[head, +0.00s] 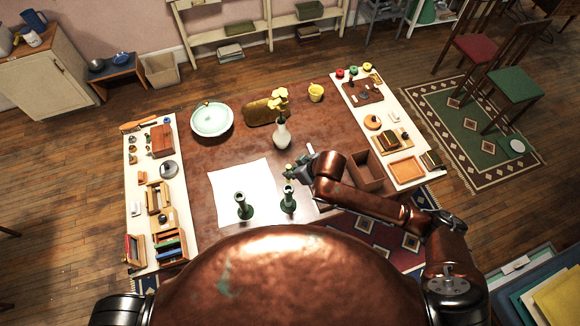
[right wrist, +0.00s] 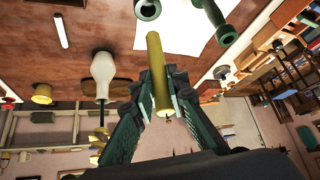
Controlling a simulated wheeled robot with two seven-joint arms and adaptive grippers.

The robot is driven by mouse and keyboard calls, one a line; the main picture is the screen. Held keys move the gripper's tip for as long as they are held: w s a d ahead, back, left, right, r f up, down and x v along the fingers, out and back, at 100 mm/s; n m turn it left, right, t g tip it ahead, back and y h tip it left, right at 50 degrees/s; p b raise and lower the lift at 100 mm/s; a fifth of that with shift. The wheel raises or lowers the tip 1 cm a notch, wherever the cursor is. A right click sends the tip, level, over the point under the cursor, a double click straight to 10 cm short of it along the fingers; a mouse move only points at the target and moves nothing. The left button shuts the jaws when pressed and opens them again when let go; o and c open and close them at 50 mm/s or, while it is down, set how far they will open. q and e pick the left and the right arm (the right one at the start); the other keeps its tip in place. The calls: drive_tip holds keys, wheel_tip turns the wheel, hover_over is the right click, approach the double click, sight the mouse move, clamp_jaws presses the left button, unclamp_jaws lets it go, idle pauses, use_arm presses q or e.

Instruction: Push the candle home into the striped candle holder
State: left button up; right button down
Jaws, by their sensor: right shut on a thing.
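Two dark green candle holders stand upright at the front of the table, a left one (head: 243,206) and a right one (head: 288,199). I cannot make out which is striped. My right gripper (head: 292,172) is just behind the right holder and shut on the yellow candle (head: 289,171). In the right wrist view the fingers grip the candle (right wrist: 157,62) around its middle, with the wick end toward the camera. Its other end points toward the table, apart from the holders in that picture. Parts of both holders show at its top edge. My left gripper is out of view.
A white sheet (head: 236,180) lies by the holders. A white vase with yellow flowers (head: 282,136) stands behind my gripper. A plate (head: 212,120), loaf-shaped brown thing (head: 258,112) and yellow cup (head: 316,92) are farther back. A wooden box (head: 366,182) is right.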

idle(0.4)
wheel_tip(320, 180, down, 5)
drive_tip(key=shift+f+b, duration=0.1)
drive_tip(key=shift+b, duration=0.4)
idle(0.7)
drive_tip(key=shift+p, duration=0.45)
